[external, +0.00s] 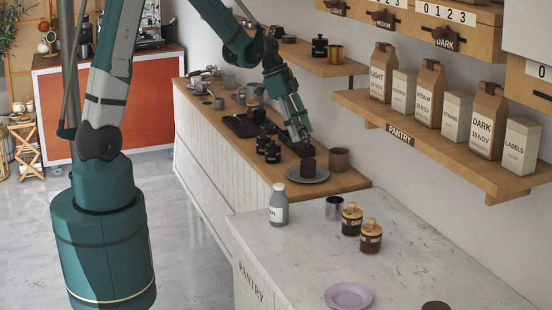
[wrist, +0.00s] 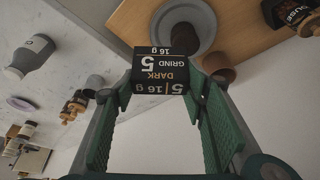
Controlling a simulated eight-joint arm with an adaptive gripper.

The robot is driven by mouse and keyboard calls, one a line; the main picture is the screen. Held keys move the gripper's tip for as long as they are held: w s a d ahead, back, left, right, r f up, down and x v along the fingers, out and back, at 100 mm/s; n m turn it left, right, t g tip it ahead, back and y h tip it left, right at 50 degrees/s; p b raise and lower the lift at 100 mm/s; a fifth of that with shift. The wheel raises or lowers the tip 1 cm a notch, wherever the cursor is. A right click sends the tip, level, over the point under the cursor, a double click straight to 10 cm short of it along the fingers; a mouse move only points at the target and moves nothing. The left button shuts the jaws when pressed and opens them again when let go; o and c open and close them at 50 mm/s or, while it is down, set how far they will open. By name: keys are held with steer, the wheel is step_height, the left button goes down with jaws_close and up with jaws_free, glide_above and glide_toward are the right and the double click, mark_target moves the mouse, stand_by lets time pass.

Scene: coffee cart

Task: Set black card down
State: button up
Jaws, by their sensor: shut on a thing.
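The black card (wrist: 160,72) is between the green fingers of my gripper (wrist: 158,92) in the wrist view. It is a folded or block-like card with "DARK", "GRIND 5" and "16 g" printed on its faces. In the external view my gripper (external: 298,134) points down over the wooden counter, just above and behind a grey plate (external: 322,177). The card is small and dark there and hard to separate from the fingertips. A dark brown cup-like thing (external: 308,168) stands on the plate; the plate also shows in the wrist view (wrist: 160,24), beyond the card.
A brown cup (external: 339,158) stands right of the plate. Several black jars (external: 272,150) and a dark tray (external: 241,126) stand to the left. A grey bottle (external: 279,203), a metal cup (external: 333,208) and lidded jars (external: 370,237) stand on the nearer marble counter. The pantry shelf (external: 430,135) hangs at right.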

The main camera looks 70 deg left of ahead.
steer(key=s+d+f+m+g+b, duration=0.15)
steer(key=s+d, duration=0.35)
steer(key=d, duration=0.7)
steer(key=s+d+m+h+b, duration=0.1)
steer(key=s+d+m, duration=0.25)
steer(key=d, duration=0.85)
steer(key=s+d+f+m+g+b, duration=0.15)
steer(key=s+d, duration=0.35)
steer(key=d, duration=0.7)
steer(key=s+d+m+b, duration=0.1)
steer(key=s+d+m, duration=0.2)
steer(key=s+d, duration=0.6)
steer(key=shift+s+d+f, duration=0.3)
steer(key=shift+s+f, duration=0.15)
steer(key=shift+s, duration=0.05)
steer(key=shift+f, duration=0.1)
steer(key=shift+f+b, duration=0.4)
steer(key=shift+f, duration=2.45)
steer(key=shift+f+b, duration=0.35)
steer(key=shift+f, duration=1.7)
steer(key=shift+f, duration=0.2)
